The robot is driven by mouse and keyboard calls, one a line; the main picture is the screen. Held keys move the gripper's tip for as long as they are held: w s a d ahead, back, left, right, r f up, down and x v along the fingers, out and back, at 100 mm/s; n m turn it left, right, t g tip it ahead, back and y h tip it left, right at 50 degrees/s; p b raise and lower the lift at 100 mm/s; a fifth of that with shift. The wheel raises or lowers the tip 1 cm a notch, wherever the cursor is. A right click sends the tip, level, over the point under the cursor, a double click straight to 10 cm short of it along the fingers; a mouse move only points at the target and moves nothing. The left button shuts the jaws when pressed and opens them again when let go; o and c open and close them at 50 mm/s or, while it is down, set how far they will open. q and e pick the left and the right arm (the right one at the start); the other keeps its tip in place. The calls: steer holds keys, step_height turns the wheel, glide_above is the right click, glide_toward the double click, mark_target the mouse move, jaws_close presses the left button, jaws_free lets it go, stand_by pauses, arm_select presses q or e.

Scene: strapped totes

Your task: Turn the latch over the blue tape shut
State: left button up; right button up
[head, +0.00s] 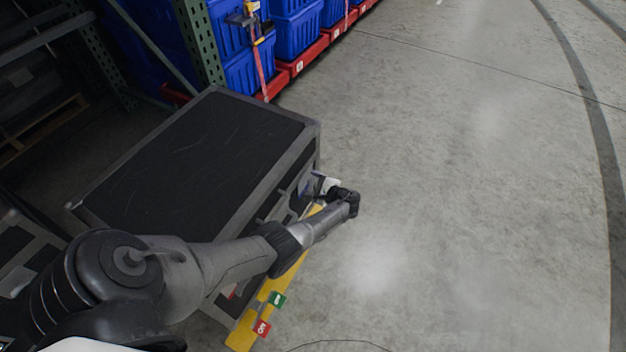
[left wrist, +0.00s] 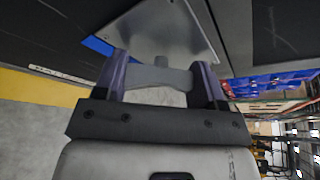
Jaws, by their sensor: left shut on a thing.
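My left gripper (head: 314,188) is at the front face of a black case (head: 190,150) with grey edges, near its right end. In the left wrist view, the two purple-grey fingers of the left gripper (left wrist: 160,75) are shut on a grey latch handle (left wrist: 162,78) that lies between them. The handle is in front of a bare metal plate (left wrist: 165,35) on the case's dark face. A piece of blue tape (left wrist: 97,45) shows beside the plate, partly hidden behind it and the finger. In the head view my wrist hides most of the latch. My right gripper is in neither view.
A yellow strip (head: 243,330) with a green label (head: 277,298) and a red label (head: 263,328) runs along the case's front. Blue totes (head: 292,38) on a red base (head: 308,55) and a green rack post (head: 201,40) stand behind. The floor to the right is clear.

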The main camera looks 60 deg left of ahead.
arm_select(q)
steer(key=shift+m+g+h, duration=0.4)
steer(key=shift+m, duration=0.7)
steer(key=shift+m+g+h, duration=0.3)
steer(key=shift+m, duration=0.2)
steer(key=m+g+h+b, duration=0.1)
steer(key=m, duration=0.1)
steer(key=shift+m, duration=0.4)
steer(key=shift+g, duration=0.4)
steer(key=o, duration=0.9)
